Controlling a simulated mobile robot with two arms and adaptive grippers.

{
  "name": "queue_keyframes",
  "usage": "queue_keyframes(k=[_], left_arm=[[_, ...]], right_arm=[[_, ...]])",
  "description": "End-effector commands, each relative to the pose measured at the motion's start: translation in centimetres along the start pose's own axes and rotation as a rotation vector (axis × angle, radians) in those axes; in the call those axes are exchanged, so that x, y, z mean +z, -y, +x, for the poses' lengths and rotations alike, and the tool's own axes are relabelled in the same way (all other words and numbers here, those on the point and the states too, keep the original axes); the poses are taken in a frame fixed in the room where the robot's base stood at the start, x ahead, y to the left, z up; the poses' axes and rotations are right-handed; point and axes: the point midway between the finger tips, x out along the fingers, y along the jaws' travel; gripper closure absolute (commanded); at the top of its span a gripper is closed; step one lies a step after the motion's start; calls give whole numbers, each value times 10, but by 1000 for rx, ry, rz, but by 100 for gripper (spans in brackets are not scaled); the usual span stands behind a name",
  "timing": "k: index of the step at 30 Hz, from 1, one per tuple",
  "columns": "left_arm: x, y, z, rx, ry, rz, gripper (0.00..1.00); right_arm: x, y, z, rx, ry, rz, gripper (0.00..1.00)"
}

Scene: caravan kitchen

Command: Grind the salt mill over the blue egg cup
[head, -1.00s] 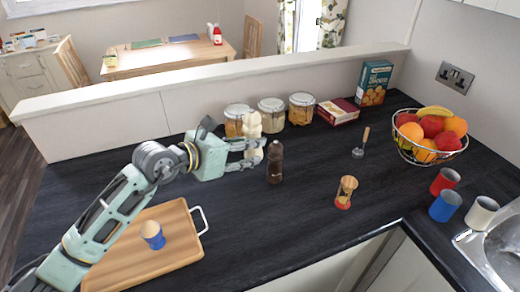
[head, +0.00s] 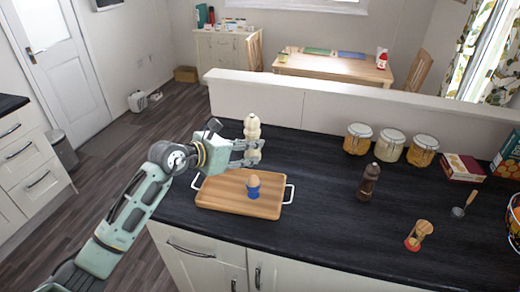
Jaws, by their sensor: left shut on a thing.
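The cream salt mill (head: 252,127) is upright in my left gripper (head: 257,152), which is shut around its lower part. The gripper and mill show just above and behind the wooden board (head: 222,197). The blue egg cup (head: 253,192) stands on the right part of that board, with a tan top showing. In the picture the mill is almost straight above the cup, with a gap between them; how far behind the cup it is I cannot tell exactly. My right gripper is not in view.
A dark brown mill (head: 368,183) stands to the right on the black worktop (head: 320,200). Several jars (head: 390,146) line the low wall (head: 330,110). Worktop between board and brown mill is clear.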

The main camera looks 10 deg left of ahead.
Motion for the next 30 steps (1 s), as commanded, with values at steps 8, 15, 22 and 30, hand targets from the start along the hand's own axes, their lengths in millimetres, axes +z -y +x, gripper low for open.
queue_keyframes(k=[8,15,22,30], left_arm=[[-18,-1,8,1,2,0,90],[-39,-1,16,1,4,-1,90],[-44,-1,19,1,4,0,90],[-44,-1,18,1,3,0,90]], right_arm=[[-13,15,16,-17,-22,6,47],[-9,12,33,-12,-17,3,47],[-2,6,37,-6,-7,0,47],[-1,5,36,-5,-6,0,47]])
